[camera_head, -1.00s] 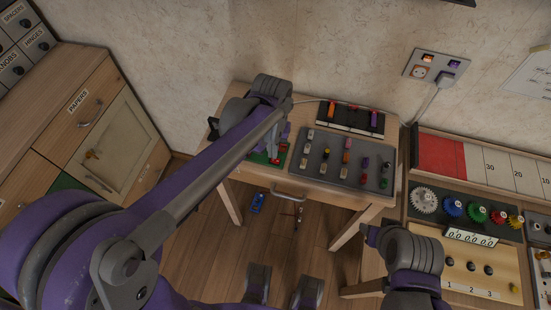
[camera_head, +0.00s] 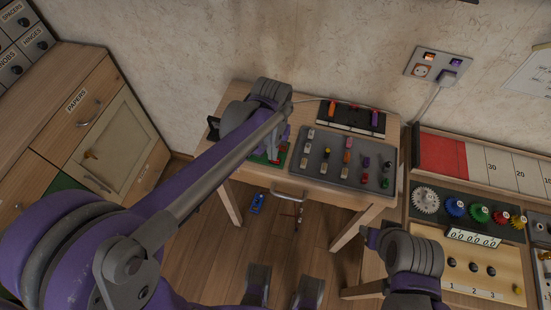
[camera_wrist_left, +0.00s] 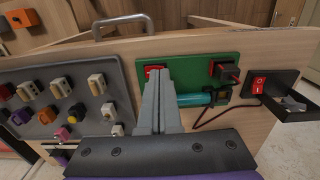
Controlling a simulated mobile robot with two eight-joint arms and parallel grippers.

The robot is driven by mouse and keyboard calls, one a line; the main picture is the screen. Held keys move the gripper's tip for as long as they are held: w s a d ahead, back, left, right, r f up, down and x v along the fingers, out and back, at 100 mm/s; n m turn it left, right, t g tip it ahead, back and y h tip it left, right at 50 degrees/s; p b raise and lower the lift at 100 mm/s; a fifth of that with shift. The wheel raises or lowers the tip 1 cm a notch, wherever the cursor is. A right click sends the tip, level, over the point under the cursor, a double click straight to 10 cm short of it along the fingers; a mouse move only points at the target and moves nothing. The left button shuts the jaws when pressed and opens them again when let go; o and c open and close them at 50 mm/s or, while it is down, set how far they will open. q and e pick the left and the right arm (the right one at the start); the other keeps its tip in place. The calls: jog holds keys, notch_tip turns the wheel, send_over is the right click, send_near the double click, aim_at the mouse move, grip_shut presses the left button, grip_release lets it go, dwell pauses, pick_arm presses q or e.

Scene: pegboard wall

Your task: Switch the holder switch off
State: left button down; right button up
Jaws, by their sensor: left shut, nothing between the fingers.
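A red rocker switch (camera_wrist_left: 258,84) sits on a black holder (camera_wrist_left: 290,108) at the right of the left wrist view. The holder also shows in the head view (camera_head: 213,128), at the left side of the table. A green board (camera_wrist_left: 190,70) beside it carries a teal cylinder (camera_wrist_left: 196,99) and red parts, one of them (camera_wrist_left: 154,71) partly hidden by my fingertips. My left gripper (camera_wrist_left: 158,76) is shut and empty, over the green board and left of the rocker switch in the wrist view. My right gripper (camera_head: 372,237) is low at the right, its fingers unclear.
A grey tray (camera_head: 320,172) with several coloured pegs lies right of the green board. A black panel (camera_head: 350,127) stands behind it. A drawer handle (camera_head: 288,196) projects from the table front.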

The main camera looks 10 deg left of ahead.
pick_arm(q)
jog(key=shift+f, duration=0.2)
jog(key=shift+r, duration=0.1)
notch_tip(320, 180, up, 7)
jog(key=p, duration=0.4)
jog(key=shift+p, duration=0.4)
dwell(0.4)
jog(key=s+a+t+p, duration=0.1)
jog(key=s+a+t, duration=0.1)
jog(key=s, duration=0.5)
jog(key=s+a+t, duration=0.3)
jog(key=s+a, duration=0.1)
jog(key=s, duration=0.3)
jog(key=shift+a+r+p, duration=0.3)
jog(key=shift+r+p, duration=0.05)
jog(key=shift+r, duration=0.05)
